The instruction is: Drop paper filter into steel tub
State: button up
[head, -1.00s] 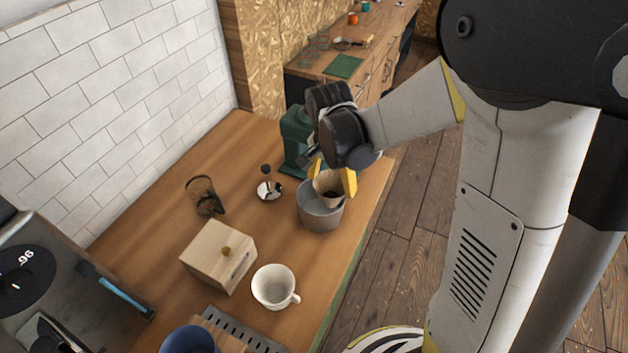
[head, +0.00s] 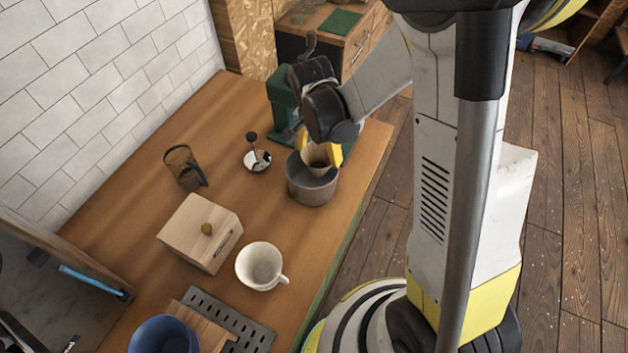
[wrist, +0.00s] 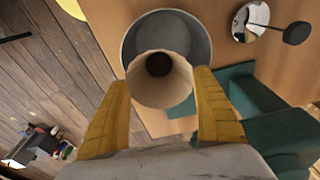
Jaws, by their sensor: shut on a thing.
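The paper filter (head: 317,159) is a tan cone with a dark spot at its bottom. My gripper (head: 320,152) is shut on it, one yellow finger on each side. The steel tub (head: 312,190) is a grey round vessel on the wooden counter, near its right edge. In the head view the filter sits at the tub's mouth, its lower part hidden by the rim. In the wrist view the filter (wrist: 160,88) is between the fingers (wrist: 160,100) and overlaps the tub (wrist: 192,32), whose far inside shows beyond it. I cannot tell how deep the filter reaches.
A green machine (head: 284,104) stands close behind the tub. The counter's right edge is close.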

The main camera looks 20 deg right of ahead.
jog(key=shift+f, duration=0.15)
jog(key=o, duration=0.8)
jog(key=r, duration=0.8)
jog(key=s+a+r, duration=0.1)
jog(key=r, duration=0.3)
jog(key=s+f+n+t+b, duration=0.2)
jog(key=s+n+b, duration=0.1)
jog(key=s+b, duration=0.1)
jog(key=s+f+n+t+b, duration=0.2)
jog(key=s+n+b, duration=0.1)
jog(key=s+b, duration=0.1)
jog(key=s+d+f+n+t+y+b, duration=0.1)
jog(key=s+f+n+t+b, duration=0.1)
jog(key=s+n+b, duration=0.2)
jog(key=shift+s+f+b, duration=0.25)
jog(key=shift+s+b, duration=0.2)
jog(key=shift+b, duration=0.5)
